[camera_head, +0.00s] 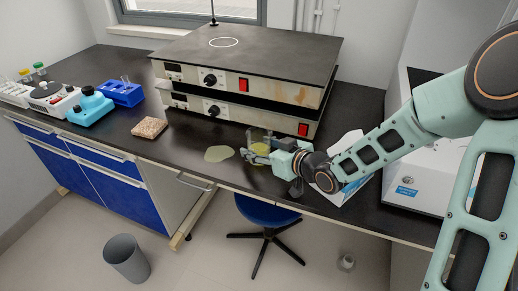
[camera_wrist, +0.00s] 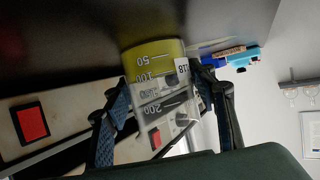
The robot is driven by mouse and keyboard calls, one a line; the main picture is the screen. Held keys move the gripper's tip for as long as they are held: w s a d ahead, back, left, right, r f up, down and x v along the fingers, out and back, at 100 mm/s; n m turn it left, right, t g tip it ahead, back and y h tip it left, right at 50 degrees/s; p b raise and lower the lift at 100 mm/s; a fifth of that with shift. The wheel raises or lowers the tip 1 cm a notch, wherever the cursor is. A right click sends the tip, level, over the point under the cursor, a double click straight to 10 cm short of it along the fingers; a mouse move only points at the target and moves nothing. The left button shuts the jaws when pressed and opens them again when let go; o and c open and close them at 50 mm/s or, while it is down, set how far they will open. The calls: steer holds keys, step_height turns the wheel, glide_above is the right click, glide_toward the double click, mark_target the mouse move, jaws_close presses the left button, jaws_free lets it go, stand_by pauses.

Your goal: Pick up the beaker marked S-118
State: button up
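A clear glass beaker (camera_head: 259,143) with yellow liquid stands upright on the dark bench, in front of the stacked hotplates. In the wrist view the beaker (camera_wrist: 155,75) appears turned over, with volume marks and a white label (camera_wrist: 182,70) reading "118"; the rest of the label is hidden. My gripper (camera_head: 258,155) is at the beaker from the front right. In the wrist view my gripper (camera_wrist: 158,88) has one finger on each side of the beaker. The fingers are apart, with a visible gap on the left side; contact on the right is unclear.
Stacked hotplates (camera_head: 250,62) with red switches stand close behind the beaker. A pale puddle (camera_head: 219,153) lies to its left. A brown sponge-like block (camera_head: 149,128), a blue rack (camera_head: 122,94) and a white box (camera_head: 340,186) are also on the bench.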

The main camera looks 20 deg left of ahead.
mark_target(252, 137)
steer(key=c, duration=0.9)
steer(key=shift+o, duration=0.2)
steer(key=shift+r, duration=0.15)
steer(key=shift+r+p, duration=1.3)
steer(key=shift+r, duration=0.05)
steer(key=s+d+r+p, duration=0.6)
steer(key=s+r+p, duration=0.1)
steer(key=p, duration=0.4)
steer(key=shift+s+d+r, duration=0.3)
steer(key=shift+r, duration=0.6)
steer(key=s+d+p, duration=0.1)
steer(key=p, duration=0.3)
steer(key=s+d+r+p, duration=0.1)
steer(key=p, duration=0.4)
steer(key=shift+s+d+r, duration=0.1)
steer(key=shift+s, duration=0.2)
steer(key=shift+s+d, duration=0.1)
